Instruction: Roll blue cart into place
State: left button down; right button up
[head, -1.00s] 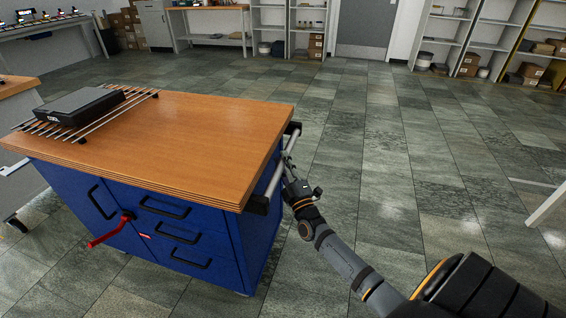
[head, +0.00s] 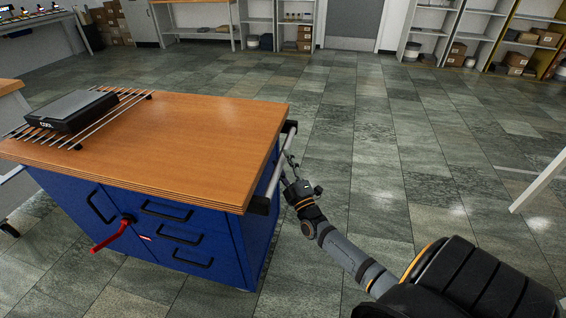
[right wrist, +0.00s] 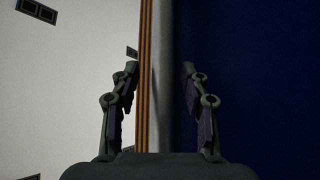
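The blue cart (head: 190,235) stands at the left in the head view, with a wooden top (head: 190,135), dark drawer handles and a red lever (head: 112,236) on its front. A grey push bar (head: 275,180) runs along its right side. My right gripper (head: 289,163) is at this bar, reaching in from the lower right. In the right wrist view its two fingers (right wrist: 160,70) stand apart, with the wooden top's edge (right wrist: 146,75) and blue side (right wrist: 260,80) beyond. My left gripper is out of view.
A black device (head: 72,110) rests on a metal rack (head: 125,98) on the cart top. Shelves (head: 455,35) and a workbench (head: 190,5) line the back. A white table leg (head: 538,182) stands at the right. Tiled floor (head: 385,140) is clear between.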

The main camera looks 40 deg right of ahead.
jog(key=shift+w+a, duration=0.1)
jog(key=shift+a, duration=0.05)
jog(key=v, duration=1.2)
